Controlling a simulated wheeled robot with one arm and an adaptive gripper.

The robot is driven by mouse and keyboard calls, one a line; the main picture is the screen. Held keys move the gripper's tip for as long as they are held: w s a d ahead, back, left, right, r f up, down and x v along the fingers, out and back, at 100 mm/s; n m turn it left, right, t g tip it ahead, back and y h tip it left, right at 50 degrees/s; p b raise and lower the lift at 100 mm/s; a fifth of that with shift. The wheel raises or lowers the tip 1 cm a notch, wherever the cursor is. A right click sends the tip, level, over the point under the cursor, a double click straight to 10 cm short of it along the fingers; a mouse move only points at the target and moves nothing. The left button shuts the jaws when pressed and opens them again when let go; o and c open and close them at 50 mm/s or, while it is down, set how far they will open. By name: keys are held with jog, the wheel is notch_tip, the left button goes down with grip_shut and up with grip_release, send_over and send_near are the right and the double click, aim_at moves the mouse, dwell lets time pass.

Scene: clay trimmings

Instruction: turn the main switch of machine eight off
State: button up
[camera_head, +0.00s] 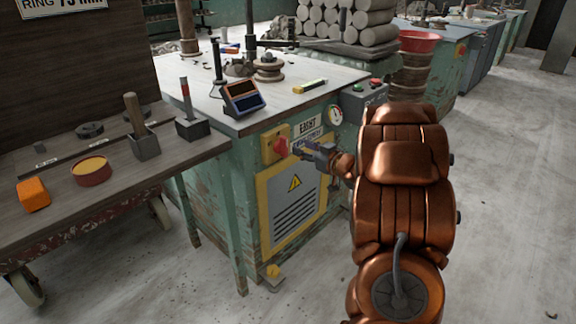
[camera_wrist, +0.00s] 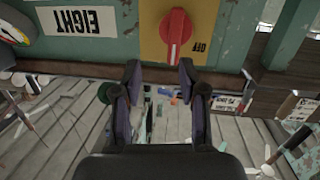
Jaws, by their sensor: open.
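The red main switch (camera_head: 281,147) sits on a yellow plate (camera_head: 266,152) on the green machine's front, left of the EIGHT label (camera_head: 310,126). The wrist view, turned upside down, shows the red knob (camera_wrist: 178,32) upright with a white line at its lower end. The word OFF (camera_wrist: 198,46) is printed on the plate to the right of that end. My gripper (camera_wrist: 158,70) is open and empty, its fingertips just below the knob in that view and apart from it. In the head view my gripper (camera_head: 301,148) is close to the switch, at its right.
A pressure gauge (camera_head: 335,115) and a grey button box (camera_head: 362,97) are at the machine's upper right. A wooden workbench (camera_head: 56,190) stands to the left.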

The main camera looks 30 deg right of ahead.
aim_at(287, 149)
jog(key=shift+w+a+f+t+y+b, duration=0.15)
jog(key=shift+w+a+f+y+b, duration=0.3)
jog(key=shift+w, duration=0.55)
jog(key=shift+w+a+f+t+y+b, duration=0.2)
jog(key=shift+w+a+f+y+b, duration=0.15)
jog(key=shift+w+b, duration=0.5)
jog(key=shift+w+a+f+t+y+b, duration=0.15)
jog(key=shift+w+a+f+y+b, duration=0.25)
jog(key=shift+w, duration=0.75)
jog(key=shift+f, duration=0.1)
jog(key=shift+c, duration=0.4)
grip_shut()
jog(key=shift+d, duration=0.1)
